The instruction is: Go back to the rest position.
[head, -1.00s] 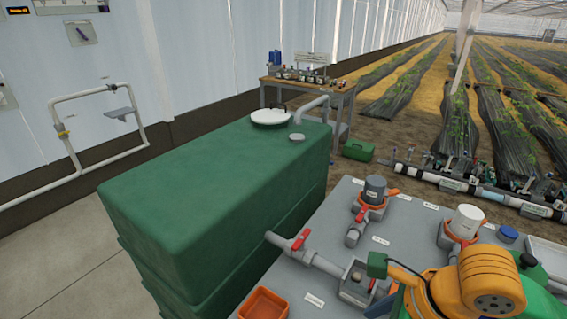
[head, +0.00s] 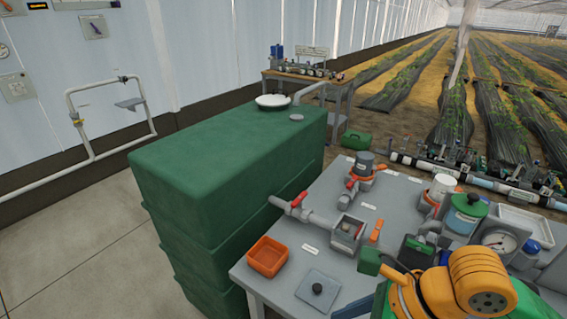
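My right arm (head: 475,285), orange and green, enters at the bottom right over the near edge of the grey skid table (head: 250,282). A green block with a black cable sits at its forward end. A dark blue part beside it runs out of the bottom edge; I cannot tell whether this is a finger of my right gripper, or whether that gripper is open or shut. I see nothing held. My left arm and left gripper are out of view.
A large green tank (head: 235,165) stands left of the table. The table bears an orange tray (head: 268,257), a grey plate with a black knob (head: 318,289), a red-handled valve (head: 298,199), a green-lidded container (head: 467,214) and a gauge (head: 499,241). The floor at left is clear.

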